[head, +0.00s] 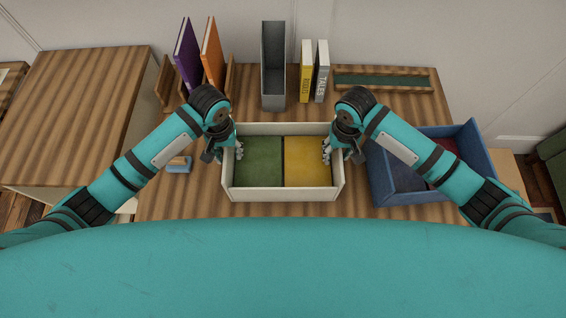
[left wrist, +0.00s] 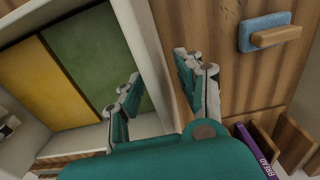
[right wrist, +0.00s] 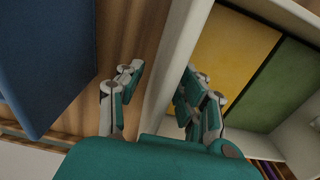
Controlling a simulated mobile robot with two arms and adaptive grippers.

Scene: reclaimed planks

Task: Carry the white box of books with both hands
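The white box (head: 282,194) stands on the plank table with a green book (head: 259,160) and a yellow book (head: 307,160) in it. My left gripper (head: 229,153) is at the box's left wall. In the left wrist view that wall (left wrist: 146,45) runs between its open fingers, with gaps visible. My right gripper (head: 338,152) is at the right wall. In the right wrist view that wall (right wrist: 178,60) passes between its open fingers, one inside the box and one outside. Neither gripper visibly pinches the wall.
A blue box (head: 400,199) with dark books stands close to the right. A small blue block with a wooden handle (head: 178,165) lies to the left. Behind stand a bookend rack with purple and orange books (head: 212,55), a grey holder (head: 273,100), upright books (head: 320,75) and a green-lined tray (head: 385,82).

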